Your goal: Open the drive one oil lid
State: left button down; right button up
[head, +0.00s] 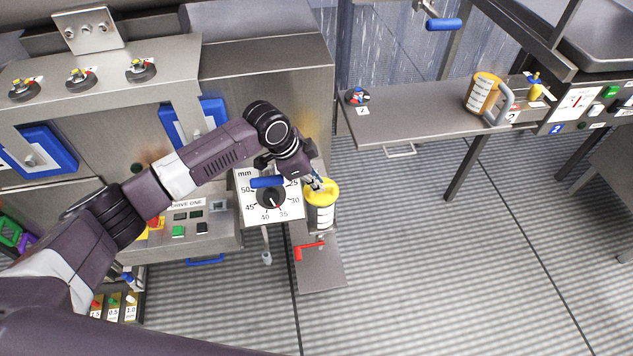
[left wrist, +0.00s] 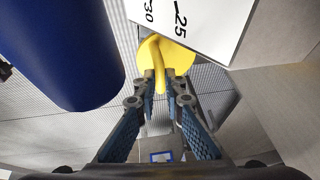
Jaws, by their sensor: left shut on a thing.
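The drive one oil container (head: 320,215), a clear cup with a white label, stands beside the dial on a grey bracket. Its yellow lid (head: 327,194) appears to sit on top of it. The left wrist view shows the yellow lid (left wrist: 178,54) with a raised yellow handle (left wrist: 160,78). My left gripper (head: 316,183) reaches down over the lid from the upper left. In the left wrist view my left gripper (left wrist: 163,86) has its fingertips on either side of the handle, shut on it. My right gripper is not in view.
A white millimetre dial (head: 285,211) with a blue handle (head: 267,182) is close left of the lid. A red valve handle (head: 307,248) is below the container. Floor to the right is clear.

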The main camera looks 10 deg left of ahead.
pick_arm(q)
jog(key=shift+w+a+r+g+h, duration=0.2)
jog(key=shift+w+r+g+h, duration=0.2)
jog(key=shift+w+r+g, duration=0.35)
jog(key=shift+w+a+r, duration=0.25)
jog(key=shift+w+r, duration=0.05)
jog(key=shift+w, duration=0.4)
jog(key=shift+w+a+r, duration=0.15)
jog(key=shift+w+a, duration=0.15)
jog(key=shift+w, duration=0.45)
jog(key=c, duration=2.4)
grip_release()
jog(key=o, duration=0.4)
jog(key=shift+w, duration=0.2)
jog(key=v, duration=1.1)
jog(key=shift+a+r, duration=0.1)
jog(key=shift+r, duration=0.3)
